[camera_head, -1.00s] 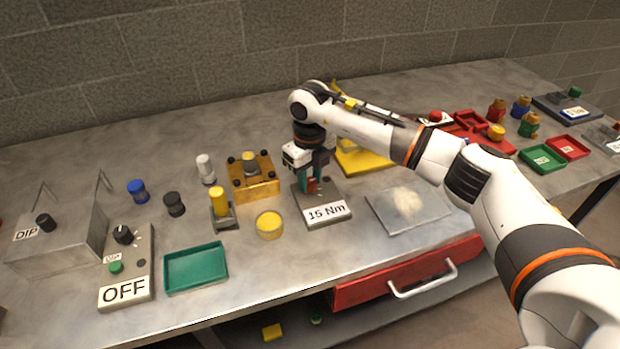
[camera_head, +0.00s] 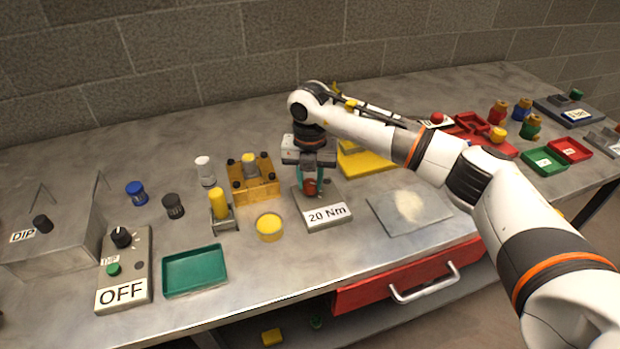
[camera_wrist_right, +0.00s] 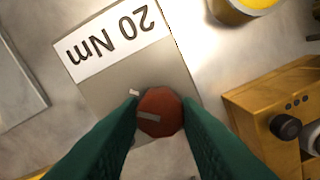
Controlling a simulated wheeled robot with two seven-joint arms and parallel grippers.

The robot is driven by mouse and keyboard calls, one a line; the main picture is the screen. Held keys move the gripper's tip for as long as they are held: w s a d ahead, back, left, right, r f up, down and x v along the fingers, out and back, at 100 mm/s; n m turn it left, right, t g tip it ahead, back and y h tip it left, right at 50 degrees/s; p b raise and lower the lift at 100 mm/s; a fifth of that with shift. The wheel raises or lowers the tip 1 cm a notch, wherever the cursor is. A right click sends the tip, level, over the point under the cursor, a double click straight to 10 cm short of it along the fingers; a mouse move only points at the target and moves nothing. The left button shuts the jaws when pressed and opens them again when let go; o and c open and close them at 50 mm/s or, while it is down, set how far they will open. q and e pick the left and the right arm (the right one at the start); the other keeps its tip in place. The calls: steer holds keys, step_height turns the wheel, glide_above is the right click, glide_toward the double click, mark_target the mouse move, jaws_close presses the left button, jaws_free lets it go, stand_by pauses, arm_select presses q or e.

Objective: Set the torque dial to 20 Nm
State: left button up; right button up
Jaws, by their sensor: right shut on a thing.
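The torque dial (camera_wrist_right: 160,112) is a red-brown knob with a pale pointer mark. It stands on a grey base plate whose white label (camera_head: 327,215) reads 20 Nm; the label also shows upside down in the right wrist view (camera_wrist_right: 110,38). My right gripper (camera_head: 310,187) comes down from above with its green fingers on either side of the knob, shut on it. In the head view the fingers partly cover the dial (camera_head: 309,188). My left gripper is not in view.
A yellow round container (camera_head: 269,228) and a golden block fixture (camera_head: 253,181) stand left of the dial. A flat grey plate (camera_head: 385,215) lies to the right. A green tray (camera_head: 195,271) and a panel marked OFF (camera_head: 123,293) are further left. A red drawer (camera_head: 365,292) is below.

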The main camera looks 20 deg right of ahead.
mark_target(310, 183)
steer(key=shift+w+r+m, duration=0.1)
steer(key=shift+r+m, duration=0.05)
steer(key=shift+m, duration=0.35)
steer(key=o, duration=1)
step_height(310, 183, up, 12)
steer(key=shift+f+b, duration=0.1)
steer(key=shift+b, duration=1)
